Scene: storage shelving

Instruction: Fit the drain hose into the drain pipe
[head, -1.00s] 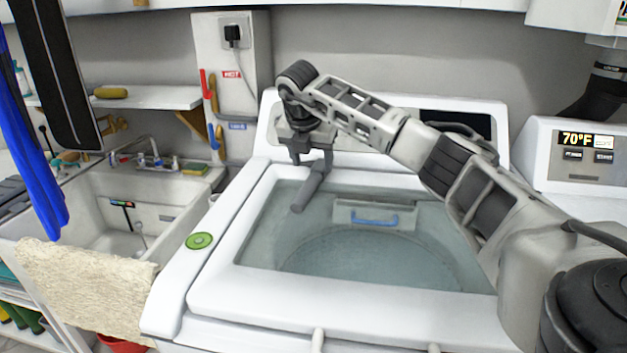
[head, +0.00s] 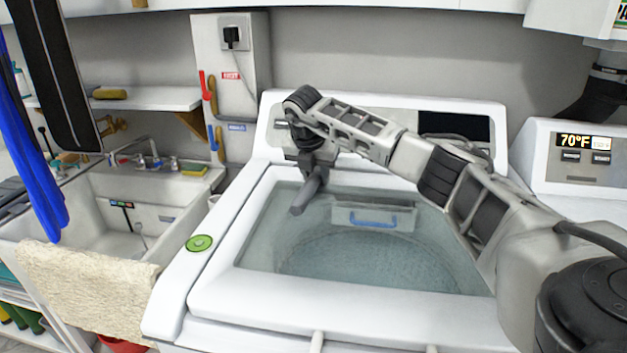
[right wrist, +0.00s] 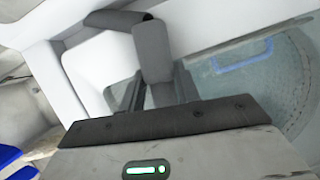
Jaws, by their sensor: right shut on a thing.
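My right gripper (head: 314,168) is shut on a short grey hose (head: 306,196), which I take to be the drain hose. It holds the hose above the glass lid of the white washing machine (head: 350,300), near the lid's back left. The hose's lower end points down and left in the head view. In the right wrist view the hose (right wrist: 153,50) stands out beyond the fingers, with a bent dark grey piece at its top. I cannot make out a drain pipe for certain. My left gripper is not in view.
A white sink (head: 105,205) with taps (head: 150,155) lies left of the washer, with a beige towel (head: 85,290) over its front edge. A wall box with a plug (head: 232,38) stands behind. Another white machine (head: 570,170) is at the right.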

